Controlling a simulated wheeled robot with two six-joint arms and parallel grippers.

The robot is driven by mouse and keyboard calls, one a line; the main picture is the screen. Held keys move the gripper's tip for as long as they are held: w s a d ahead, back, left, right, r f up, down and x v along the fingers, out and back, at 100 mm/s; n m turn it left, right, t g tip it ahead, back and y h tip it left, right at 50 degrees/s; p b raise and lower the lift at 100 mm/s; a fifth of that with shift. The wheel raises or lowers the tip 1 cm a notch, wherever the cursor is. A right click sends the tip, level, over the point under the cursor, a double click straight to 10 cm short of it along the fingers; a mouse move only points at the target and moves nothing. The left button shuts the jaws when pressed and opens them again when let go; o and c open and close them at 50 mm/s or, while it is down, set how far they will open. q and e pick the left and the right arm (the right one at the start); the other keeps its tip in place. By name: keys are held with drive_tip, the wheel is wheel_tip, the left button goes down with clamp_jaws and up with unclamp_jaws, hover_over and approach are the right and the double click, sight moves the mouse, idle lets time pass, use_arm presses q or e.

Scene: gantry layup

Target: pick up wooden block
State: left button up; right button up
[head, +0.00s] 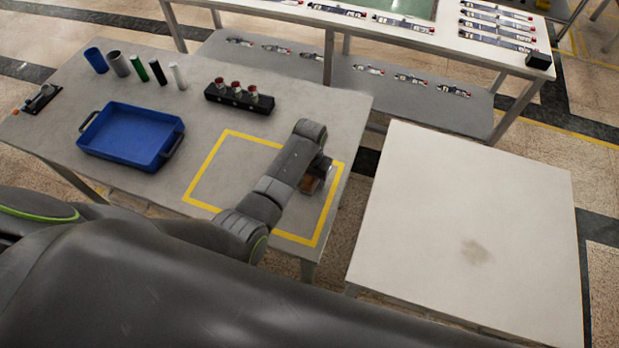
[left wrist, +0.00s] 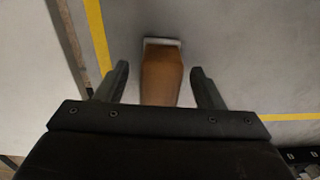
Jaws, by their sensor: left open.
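The wooden block (left wrist: 162,77) is brown and shows in the left wrist view between the two fingers of my left gripper (left wrist: 160,85). A gap shows between the block and each finger. A thin pale strip lies at the block's far end. In the head view the block (head: 309,184) is a small brown patch under my left gripper (head: 316,180), inside the yellow taped square. My arm hides part of it there. My left gripper is open. My right gripper is not in view.
The grey table (head: 150,200) carries a blue tray (head: 128,135), several upright cylinders (head: 140,69), a black holder (head: 238,97) with red-topped pieces and a small dark device (head: 40,98) at left. A white table (head: 465,225) stands to the right, and a shelved bench (head: 420,95) behind.

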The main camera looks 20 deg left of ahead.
use_arm(q)
drive_tip(key=shift+f, duration=0.6)
drive_tip(key=shift+c, duration=0.3)
drive_tip(key=c, duration=1)
drive_tip(key=shift+c, duration=0.2)
wheel_tip(320, 180, up, 10)
drive_tip(key=shift+r+b, duration=0.1)
drive_tip(key=shift+b, duration=0.3)
